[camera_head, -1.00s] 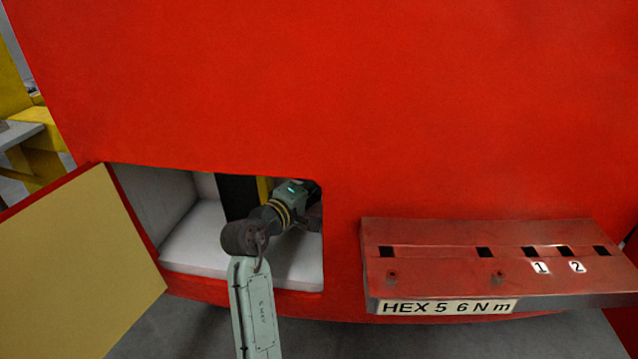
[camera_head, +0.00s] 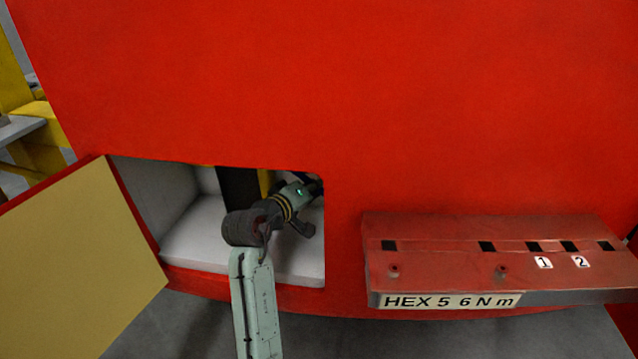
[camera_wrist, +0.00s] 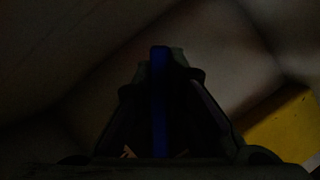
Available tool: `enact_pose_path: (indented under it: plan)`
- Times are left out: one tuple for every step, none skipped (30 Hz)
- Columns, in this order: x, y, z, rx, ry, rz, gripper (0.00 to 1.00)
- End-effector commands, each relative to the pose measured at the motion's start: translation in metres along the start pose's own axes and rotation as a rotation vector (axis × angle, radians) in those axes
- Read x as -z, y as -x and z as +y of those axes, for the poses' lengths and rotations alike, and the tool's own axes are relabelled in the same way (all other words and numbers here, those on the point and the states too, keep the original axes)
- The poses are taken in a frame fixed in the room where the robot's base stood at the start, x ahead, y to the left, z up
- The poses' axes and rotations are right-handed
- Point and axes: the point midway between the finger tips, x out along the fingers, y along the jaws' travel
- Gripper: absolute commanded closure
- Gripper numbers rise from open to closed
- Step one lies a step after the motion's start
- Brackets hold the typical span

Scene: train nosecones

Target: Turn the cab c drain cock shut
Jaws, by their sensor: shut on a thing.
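A narrow blue bar (camera_wrist: 159,105), which looks like the drain cock's handle, runs lengthwise between my gripper's fingers (camera_wrist: 160,68) in the dark wrist view. My gripper is shut on it. In the head view my wrist reaches into the open recess (camera_head: 195,235) in the red nosecone (camera_head: 330,90). The fingers and the cock are hidden there behind the right edge of the opening. The cock's body and pipe cannot be made out, and no cab label is readable.
An open hatch door (camera_head: 85,255) with a tan inner face stands left of the opening. A black post (camera_head: 238,193) and a yellow part (camera_head: 265,183) are inside the recess. A red tool rack (camera_head: 500,255) marked HEX 5 6 N m juts out at the right.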

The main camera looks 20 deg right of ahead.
Motion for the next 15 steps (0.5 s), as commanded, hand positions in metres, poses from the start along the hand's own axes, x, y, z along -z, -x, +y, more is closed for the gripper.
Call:
enact_pose_path:
  plan:
    - [0.0,0.0,-0.005,0.019,-0.041,-0.001,1.0]
    - [0.0,0.0,-0.007,0.031,-0.068,0.0,1.0]
    - [0.0,0.0,-0.009,0.044,-0.103,0.0,1.0]
    - [0.0,0.0,-0.011,0.056,-0.129,0.0,1.0]
    - [0.0,0.001,-0.013,0.067,-0.155,-0.001,1.0]
    - [0.001,0.001,-0.016,0.081,-0.191,-0.002,1.0]
    - [0.001,0.001,-0.018,0.093,-0.218,-0.002,1.0]
    - [0.001,0.001,-0.019,0.103,-0.243,-0.002,1.0]
    - [0.002,0.001,-0.022,0.118,-0.278,-0.001,1.0]
    - [0.003,0.001,-0.024,0.129,-0.305,-0.001,1.0]
    - [0.003,0.002,-0.026,0.14,-0.331,-0.002,1.0]
    - [0.004,0.002,-0.029,0.155,-0.366,-0.002,1.0]
    - [0.005,0.003,-0.03,0.166,-0.392,-0.002,1.0]
    - [0.006,0.003,-0.032,0.177,-0.419,-0.002,1.0]
    - [0.007,0.003,-0.034,0.191,-0.453,-0.002,1.0]
